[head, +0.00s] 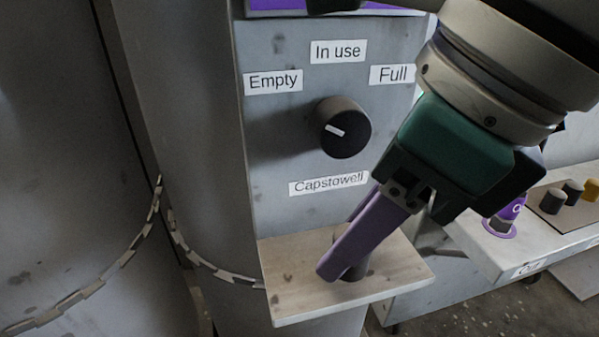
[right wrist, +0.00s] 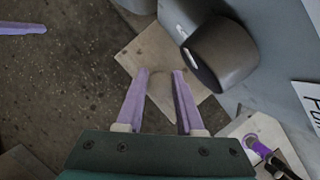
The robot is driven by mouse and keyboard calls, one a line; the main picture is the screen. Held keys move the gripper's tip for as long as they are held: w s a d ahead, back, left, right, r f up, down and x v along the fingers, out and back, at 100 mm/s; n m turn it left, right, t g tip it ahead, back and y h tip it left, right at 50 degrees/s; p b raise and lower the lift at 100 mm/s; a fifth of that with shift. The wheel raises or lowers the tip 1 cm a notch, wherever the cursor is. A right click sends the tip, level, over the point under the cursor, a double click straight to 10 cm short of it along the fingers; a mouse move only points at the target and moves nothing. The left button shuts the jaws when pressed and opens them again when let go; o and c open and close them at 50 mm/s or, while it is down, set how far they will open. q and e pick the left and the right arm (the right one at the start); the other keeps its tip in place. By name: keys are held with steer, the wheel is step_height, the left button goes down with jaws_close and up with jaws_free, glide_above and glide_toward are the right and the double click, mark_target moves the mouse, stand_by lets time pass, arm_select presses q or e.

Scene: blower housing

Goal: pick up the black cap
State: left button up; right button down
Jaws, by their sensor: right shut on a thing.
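The black cap (head: 355,268) is a short dark cylinder standing on a small pale shelf (head: 290,290). In the head view it is mostly hidden behind the purple fingers of my right gripper (head: 335,268). My right gripper comes down from the upper right and is shut on the cap, with its fingertips close above the shelf. In the right wrist view the two fingers (right wrist: 160,72) stand apart on either side of the cap, which is hard to make out there. A purple finger of my left gripper (right wrist: 22,28) seems to show at the upper left.
A dark knob with a white pointer (head: 343,128) sits on the grey panel above the shelf, among the labels Empty, In use, Full and Capstowell. A chain (head: 130,250) hangs at the left. A bench (head: 500,255) with small cylinders and a purple item stands at the right.

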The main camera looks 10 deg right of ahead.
mark_target(341, 229)
step_height(341, 229, up, 3)
steer(key=shift+s+d+r+p, duration=0.1)
steer(key=shift+d+r+p, duration=0.1)
steer(key=shift+p, duration=0.35)
steer(key=s+d+p, duration=0.7)
steer(key=s+d, duration=0.5)
steer(key=shift+d+f+p, duration=0.2)
steer(key=shift+d+p, duration=0.1)
steer(key=shift+d, duration=0.1)
